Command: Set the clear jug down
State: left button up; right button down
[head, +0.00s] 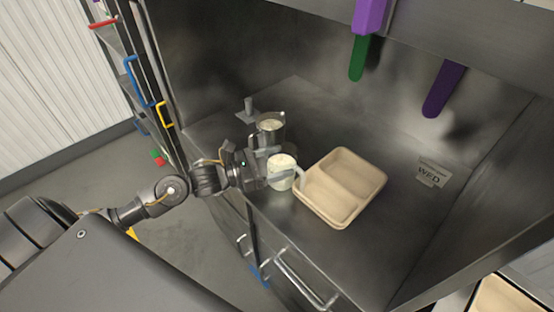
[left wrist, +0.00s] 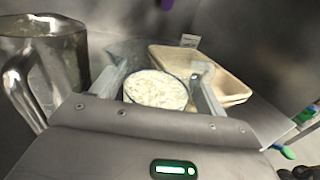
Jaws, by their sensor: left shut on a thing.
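The clear jug (head: 281,172) holds white rice and is upright close to the left front edge of the steel counter. In the left wrist view the jug (left wrist: 156,90) shows its round rice-filled top between my fingers. My left gripper (head: 280,176) is shut on the jug, one finger on each side. I cannot tell whether the jug's base touches the counter. My right gripper is not in view.
A steel jug (head: 271,131) with pale contents stands just behind the clear jug; it also shows in the left wrist view (left wrist: 62,75). A beige divided tray (head: 340,187) sits close on the right.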

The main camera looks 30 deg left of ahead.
pick_arm(q)
jog(key=shift+f, duration=0.1)
jog(key=o, duration=1.3)
jog(key=shift+s+a, duration=0.1)
jog(key=b+v, duration=0.3)
jog(key=v, duration=0.7)
jog(key=shift+s, duration=0.1)
jog(key=shift+b+v, duration=0.35)
jog(key=shift+v, duration=0.5)
